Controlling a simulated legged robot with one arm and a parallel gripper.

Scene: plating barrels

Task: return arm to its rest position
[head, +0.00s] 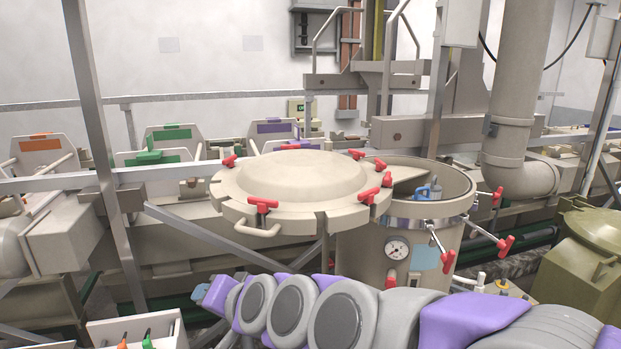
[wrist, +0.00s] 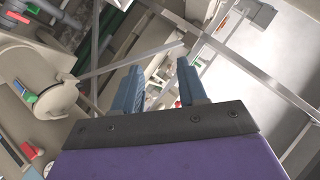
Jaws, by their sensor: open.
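My gripper (wrist: 158,88) shows in the wrist view with its two blue-grey fingers apart and nothing between them. In the head view my purple and grey arm stretches across the bottom of the picture, from the lower right toward the left.
A beige vessel (head: 367,262) stands open behind my arm, its round lid (head: 300,180) swung left. Red-handled clamps (head: 440,255) jut from its rim. A white tray (head: 165,328) with coloured handles is at lower left. A green-brown tank (head: 580,270) stands right. Metal rails (head: 200,97) cross behind.

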